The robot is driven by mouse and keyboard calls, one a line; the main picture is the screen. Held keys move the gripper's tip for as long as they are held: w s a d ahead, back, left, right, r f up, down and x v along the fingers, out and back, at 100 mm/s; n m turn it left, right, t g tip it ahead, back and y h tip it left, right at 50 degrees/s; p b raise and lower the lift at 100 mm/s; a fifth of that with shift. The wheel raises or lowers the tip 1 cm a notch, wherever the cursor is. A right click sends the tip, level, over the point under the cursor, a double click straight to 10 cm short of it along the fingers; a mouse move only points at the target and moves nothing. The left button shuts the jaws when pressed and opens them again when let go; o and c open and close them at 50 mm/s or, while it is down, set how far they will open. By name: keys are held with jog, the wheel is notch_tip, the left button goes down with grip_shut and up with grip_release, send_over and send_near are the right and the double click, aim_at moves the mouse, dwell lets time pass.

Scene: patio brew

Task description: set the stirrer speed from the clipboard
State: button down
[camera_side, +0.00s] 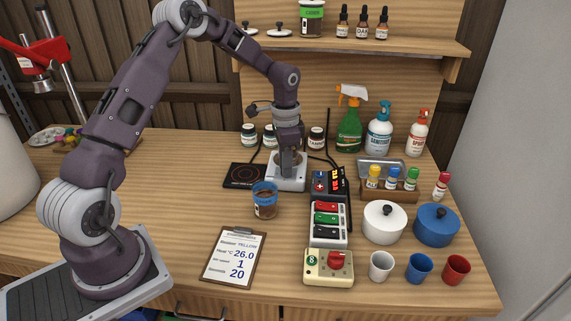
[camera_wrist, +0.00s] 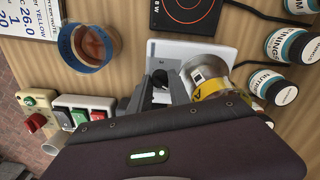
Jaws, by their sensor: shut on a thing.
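The clipboard (camera_side: 232,258) lies at the front of the bench; its sheet appears to read YELLOW, 26.0, 1 and 20, with the 1 on the speed line. A corner of its sheet shows in the wrist view (camera_wrist: 33,14). A white unit (camera_side: 286,184), apparently the stirrer, stands at mid-bench and shows under my fingers in the wrist view (camera_wrist: 222,54). My gripper (camera_side: 287,170) points down at it, fingers (camera_wrist: 163,92) close together on a small part, apparently its knob, mostly hidden. A metallic cylinder with a yellow label (camera_wrist: 207,78) stands beside the fingers.
A black hotplate (camera_side: 245,176) is left of the unit, with a blue-rimmed cup (camera_side: 264,201) in front. A dark control box (camera_side: 327,183), switch strip (camera_side: 328,222) and red-knob box (camera_side: 329,267) run down the right. Jars (camera_side: 316,138) stand behind.

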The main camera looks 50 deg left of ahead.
jog(key=m, duration=1.1)
jog(key=shift+m, duration=0.4)
jog(key=shift+r, duration=0.1)
dwell(0.3)
jog(key=c, duration=1.2)
grip_release()
notch_tip(320, 180, up, 7)
